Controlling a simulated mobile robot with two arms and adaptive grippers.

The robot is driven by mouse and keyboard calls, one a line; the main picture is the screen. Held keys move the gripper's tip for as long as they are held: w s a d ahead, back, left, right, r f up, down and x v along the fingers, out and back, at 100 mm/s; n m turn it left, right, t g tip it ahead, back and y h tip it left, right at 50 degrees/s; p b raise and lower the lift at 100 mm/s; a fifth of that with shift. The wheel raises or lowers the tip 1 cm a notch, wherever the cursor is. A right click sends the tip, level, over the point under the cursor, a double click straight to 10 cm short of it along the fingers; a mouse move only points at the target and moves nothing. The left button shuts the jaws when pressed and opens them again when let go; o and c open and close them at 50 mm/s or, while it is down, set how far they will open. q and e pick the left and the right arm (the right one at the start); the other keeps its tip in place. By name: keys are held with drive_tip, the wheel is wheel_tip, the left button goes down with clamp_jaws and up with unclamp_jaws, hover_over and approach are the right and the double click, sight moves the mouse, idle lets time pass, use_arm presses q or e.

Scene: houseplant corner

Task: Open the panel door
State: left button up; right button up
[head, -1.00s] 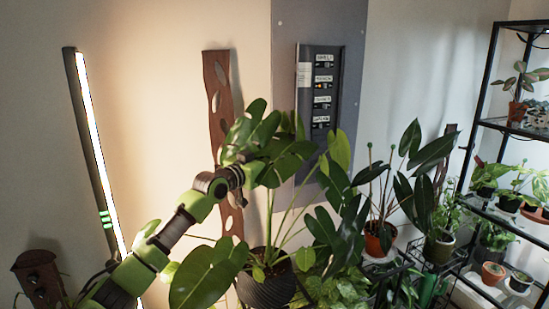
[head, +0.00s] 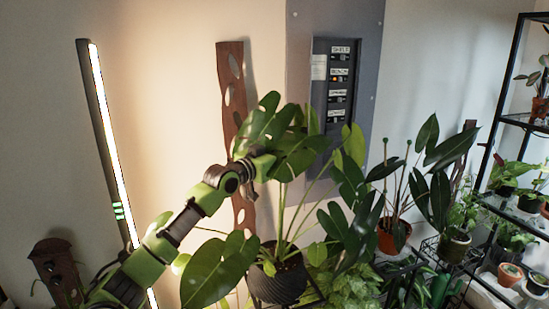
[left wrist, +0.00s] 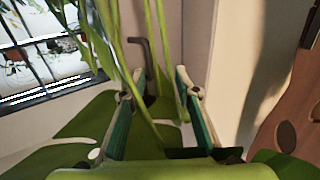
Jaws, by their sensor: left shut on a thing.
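The grey wall panel (head: 363,60) is at the upper middle in the head view. Its dark inset (head: 320,95) shows a column of labelled switches (head: 339,75); I cannot tell a separate door leaf or its angle. A dark bent bar (left wrist: 150,68) stands near the fingertips. My right gripper is not in view.
Leaves and stems crowd the space below and in front of the panel. A brown perforated board (head: 232,90) and a lit light bar (head: 108,130) stand to the left. A black plant shelf (head: 504,110) is at the right.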

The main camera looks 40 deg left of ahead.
use_arm(q)
drive_tip(key=s, duration=1.1)
drive_tip(key=shift+s+d, duration=0.25)
drive_tip(key=shift+d, duration=0.1)
